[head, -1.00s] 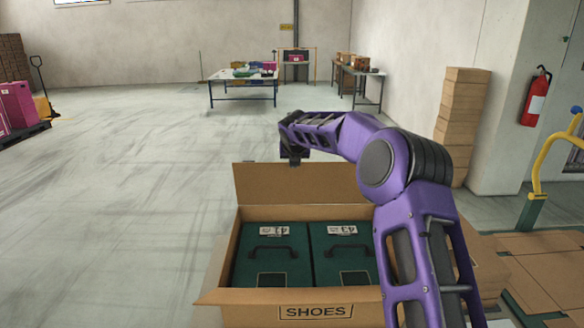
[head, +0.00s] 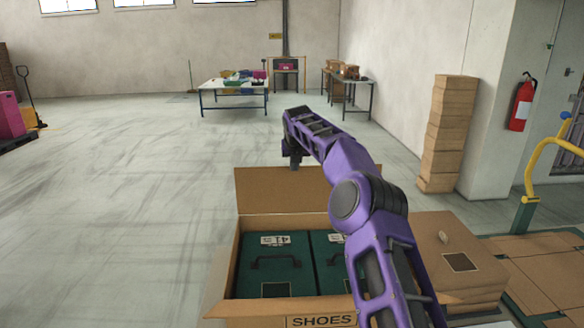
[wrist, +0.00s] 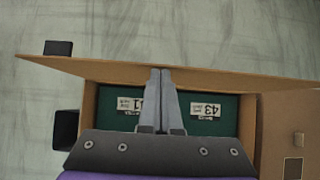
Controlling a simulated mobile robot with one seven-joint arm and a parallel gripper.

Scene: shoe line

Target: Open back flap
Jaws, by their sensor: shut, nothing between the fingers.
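The open cardboard box marked SHOES (head: 320,321) stands in front of me with two green shoe cases (head: 275,272) inside. Its back flap (head: 285,190) stands up along the far edge, and it also shows in the wrist view (wrist: 110,73) as a long brown strip. My gripper (head: 294,163) is above the back flap in the head view. In the wrist view my gripper (wrist: 160,72) is shut and empty, its fingertips overlapping the flap's line. I cannot tell whether they touch it. My arm hides part of the right case and the box's right side.
A flat stack of cardboard (head: 455,250) lies right of the box. Tall stacked cartons (head: 450,130), a fire extinguisher (head: 522,103) and a yellow rail (head: 550,150) stand farther right.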

